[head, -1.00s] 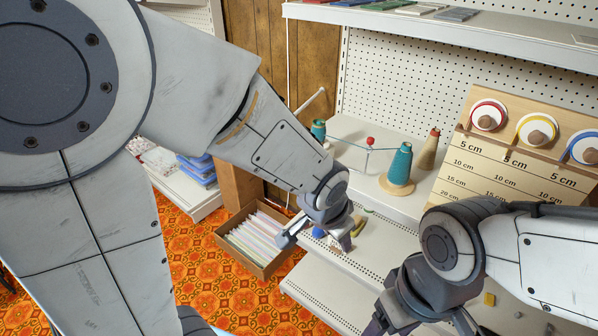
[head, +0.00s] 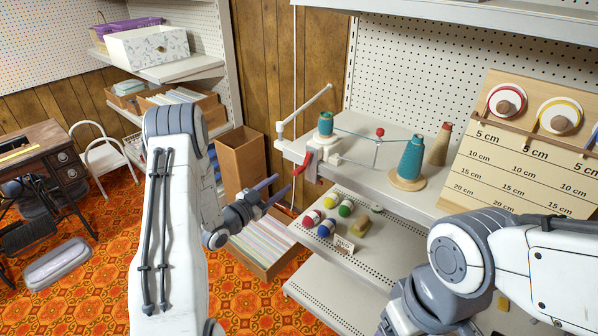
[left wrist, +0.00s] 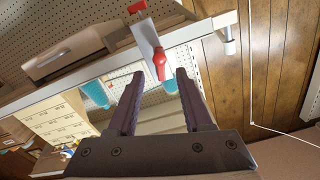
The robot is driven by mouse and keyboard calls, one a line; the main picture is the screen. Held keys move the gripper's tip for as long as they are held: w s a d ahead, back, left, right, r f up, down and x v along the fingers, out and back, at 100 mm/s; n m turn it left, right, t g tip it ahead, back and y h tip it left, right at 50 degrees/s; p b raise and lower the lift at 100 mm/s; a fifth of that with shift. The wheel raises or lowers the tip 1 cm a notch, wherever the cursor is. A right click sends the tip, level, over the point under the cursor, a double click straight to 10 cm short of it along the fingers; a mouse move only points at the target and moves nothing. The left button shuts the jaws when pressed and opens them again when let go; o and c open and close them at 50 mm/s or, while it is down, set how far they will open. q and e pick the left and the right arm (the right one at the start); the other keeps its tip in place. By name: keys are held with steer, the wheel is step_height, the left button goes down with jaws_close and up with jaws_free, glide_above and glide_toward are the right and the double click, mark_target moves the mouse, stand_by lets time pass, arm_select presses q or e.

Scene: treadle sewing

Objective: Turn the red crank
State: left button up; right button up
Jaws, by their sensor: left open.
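The red crank (head: 302,166) hangs on the near left edge of the upper shelf, on a white winder (head: 322,150) clamped there. In the left wrist view the red crank (left wrist: 160,64) shows ahead, between the two fingertips in the picture, apart from them. My left gripper (head: 281,190) is open and empty, just left of and a little below the crank; its fingers point toward the shelf. They also show in the left wrist view (left wrist: 158,78). My right gripper (head: 415,312) is at the bottom, right of centre; its fingers are mostly cut off.
A box of sheets (head: 262,240) stands on the floor below my left gripper.

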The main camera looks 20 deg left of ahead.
mark_target(294, 174)
arm_select(q)
steer(key=p+x, duration=0.2)
steer(key=x, duration=0.7)
steer(key=shift+w+d, duration=0.1)
steer(key=shift+w, duration=0.15)
jaws_close()
